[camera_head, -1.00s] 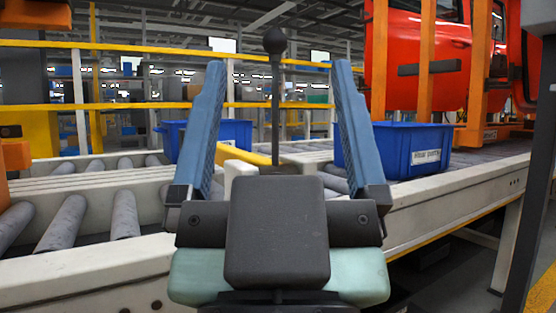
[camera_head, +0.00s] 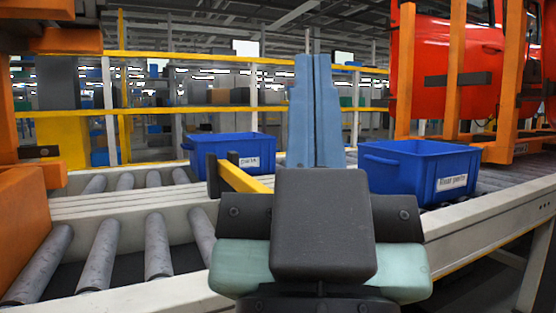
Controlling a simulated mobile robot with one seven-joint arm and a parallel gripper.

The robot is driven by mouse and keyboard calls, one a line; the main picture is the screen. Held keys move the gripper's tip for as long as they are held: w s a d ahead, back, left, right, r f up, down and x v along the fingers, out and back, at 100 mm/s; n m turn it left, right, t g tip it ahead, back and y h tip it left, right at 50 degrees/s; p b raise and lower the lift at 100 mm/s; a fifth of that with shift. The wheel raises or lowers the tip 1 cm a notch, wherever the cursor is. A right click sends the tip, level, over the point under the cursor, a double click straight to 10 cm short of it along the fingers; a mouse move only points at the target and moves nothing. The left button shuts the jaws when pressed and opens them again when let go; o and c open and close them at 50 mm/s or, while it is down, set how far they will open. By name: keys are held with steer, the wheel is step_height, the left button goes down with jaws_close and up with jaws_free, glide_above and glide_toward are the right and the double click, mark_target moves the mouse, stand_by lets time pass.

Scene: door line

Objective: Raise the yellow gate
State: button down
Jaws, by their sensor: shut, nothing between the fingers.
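The yellow gate shows as a short yellow bar (camera_head: 242,178) with dark upright pieces at its left end. It is low over the conveyor and slopes down to the right, where my gripper hides the rest. My gripper (camera_head: 313,62) points away from me, its two blue fingers pressed together with nothing between them. It stands in front and to the right of the visible bar; I cannot tell if they touch. A thin dark rod (camera_head: 307,41) shows just above the fingertips; the ball-topped lever's lower part and any knob are hidden.
A blue bin (camera_head: 233,150) stands behind the bar, and another blue bin (camera_head: 420,172) is to the right on the conveyor. Grey rollers (camera_head: 104,256) and the pale conveyor rail (camera_head: 162,296) lie left. An orange frame (camera_head: 456,70) holds a red vehicle body at right.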

step_height(320, 180, up, 24)
steer(key=p, duration=2.1)
steer(key=shift+f, duration=0.1)
steer(key=shift+w+d, duration=0.1)
